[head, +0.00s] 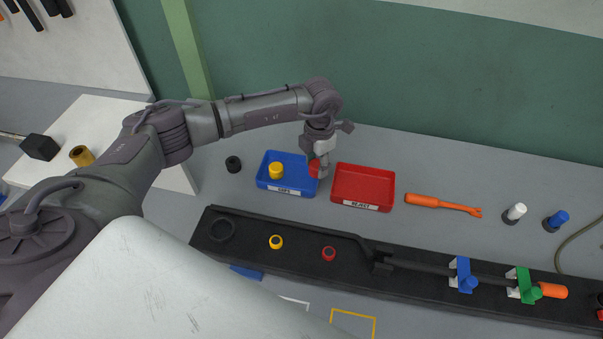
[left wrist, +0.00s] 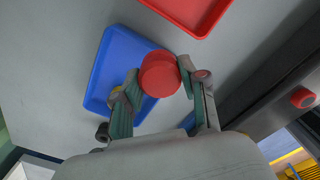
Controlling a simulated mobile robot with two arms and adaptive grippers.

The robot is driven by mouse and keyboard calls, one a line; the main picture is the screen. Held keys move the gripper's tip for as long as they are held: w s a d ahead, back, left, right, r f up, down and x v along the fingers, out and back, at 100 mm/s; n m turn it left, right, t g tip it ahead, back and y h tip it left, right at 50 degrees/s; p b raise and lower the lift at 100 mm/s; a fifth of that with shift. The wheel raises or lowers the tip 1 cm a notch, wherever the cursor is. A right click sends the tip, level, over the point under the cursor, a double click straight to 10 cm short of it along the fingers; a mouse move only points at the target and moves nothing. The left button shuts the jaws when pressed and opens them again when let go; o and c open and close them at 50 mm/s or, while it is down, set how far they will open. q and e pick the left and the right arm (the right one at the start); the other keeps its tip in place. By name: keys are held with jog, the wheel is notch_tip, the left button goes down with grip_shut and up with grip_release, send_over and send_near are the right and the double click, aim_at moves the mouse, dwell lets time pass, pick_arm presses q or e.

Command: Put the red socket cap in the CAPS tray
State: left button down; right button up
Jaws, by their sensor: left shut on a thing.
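My left gripper (head: 319,162) is shut on the red socket cap (head: 314,169). In the left wrist view the red cap (left wrist: 159,77) sits between the two fingertips, its round face showing. It is held over the right side of the blue CAPS tray (head: 299,183); in the left wrist view it overlaps the edge of the blue tray (left wrist: 112,62). I cannot tell how high above the tray it is. A yellow cap (head: 276,171) stands in the tray's left half. My right gripper is not in view.
A red REJECT tray (head: 365,184) lies just right of the blue tray. A black cap (head: 233,164) stands to its left. An orange tool (head: 440,204) lies further right. A long black fixture with a yellow ring (head: 276,242) and red ring (head: 329,254) runs in front.

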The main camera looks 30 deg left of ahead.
aim_at(303, 179)
pick_arm(q)
jog(key=a+f, duration=0.1)
jog(key=w+a+f+b, duration=0.1)
jog(key=a, duration=0.1)
jog(key=shift+a+f, duration=0.25)
jog(key=shift+f, duration=0.05)
jog(key=shift+a+f, duration=0.25)
jog(key=shift+a, duration=0.25)
jog(key=shift+f+b, duration=0.3)
jog(key=shift+b, duration=0.15)
notch_tip(303, 179, down, 3)
jog(key=shift+r+b, duration=0.15)
jog(key=shift+b, duration=0.75)
jog(key=shift+f, duration=0.3)
jog(key=c, duration=1)
grip_release()
jog(key=shift+f, duration=0.1)
jog(key=shift+c, duration=0.2)
jog(key=shift+o, duration=0.7)
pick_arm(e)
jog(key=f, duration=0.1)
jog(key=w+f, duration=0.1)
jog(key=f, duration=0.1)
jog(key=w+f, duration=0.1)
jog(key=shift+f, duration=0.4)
